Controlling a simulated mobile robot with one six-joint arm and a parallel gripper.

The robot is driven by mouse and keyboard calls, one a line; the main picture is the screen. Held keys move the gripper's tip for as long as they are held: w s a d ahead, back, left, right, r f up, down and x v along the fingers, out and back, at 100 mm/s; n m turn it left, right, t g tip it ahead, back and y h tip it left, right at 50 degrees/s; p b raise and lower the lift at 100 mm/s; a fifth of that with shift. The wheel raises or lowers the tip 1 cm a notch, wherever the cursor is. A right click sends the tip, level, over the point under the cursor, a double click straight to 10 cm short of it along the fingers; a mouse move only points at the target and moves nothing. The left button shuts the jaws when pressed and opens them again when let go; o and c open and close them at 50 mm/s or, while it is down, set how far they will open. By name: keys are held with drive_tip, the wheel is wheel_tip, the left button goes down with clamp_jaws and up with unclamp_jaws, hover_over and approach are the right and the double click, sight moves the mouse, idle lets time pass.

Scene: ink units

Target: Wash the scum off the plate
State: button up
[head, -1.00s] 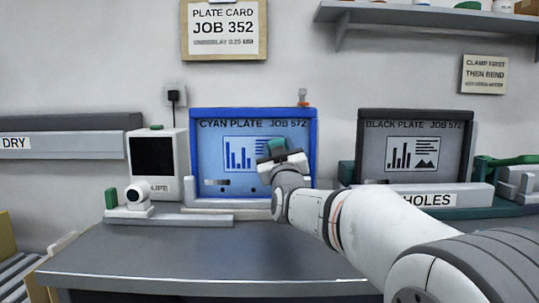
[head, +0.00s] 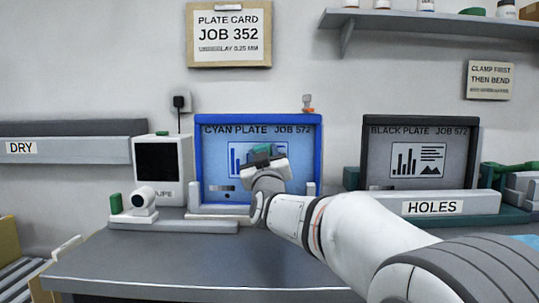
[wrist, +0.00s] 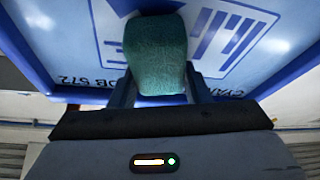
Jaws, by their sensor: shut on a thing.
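The cyan plate (head: 299,176) stands upright in a blue frame at the back of the bench. It carries a printed bar chart and the words CYAN PLATE JOB 572. My gripper (head: 264,163) is in front of the plate, over the chart. It is shut on a green sponge (head: 262,149), which also shows between the fingers in the wrist view (wrist: 155,52). The sponge lies against or very close to the plate (wrist: 268,45); I cannot tell contact for sure. The sponge and gripper hide part of the chart. I cannot make out scum clearly.
A black plate (head: 460,154) stands in a frame to the right, behind a HOLES block (head: 433,207). A white loupe unit (head: 159,165) and a small device with a round head (head: 144,198) are left. The grey bench front (head: 200,262) is clear.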

sight(246, 147)
drive_tip(key=shift+a+p, duration=0.45)
drive_tip(key=shift+a, duration=1.65)
drive_tip(key=shift+s+b, duration=0.8)
drive_tip(key=shift+s, duration=2.15)
drive_tip(key=shift+s+a, duration=0.1)
drive_tip(key=shift+s, duration=1.4)
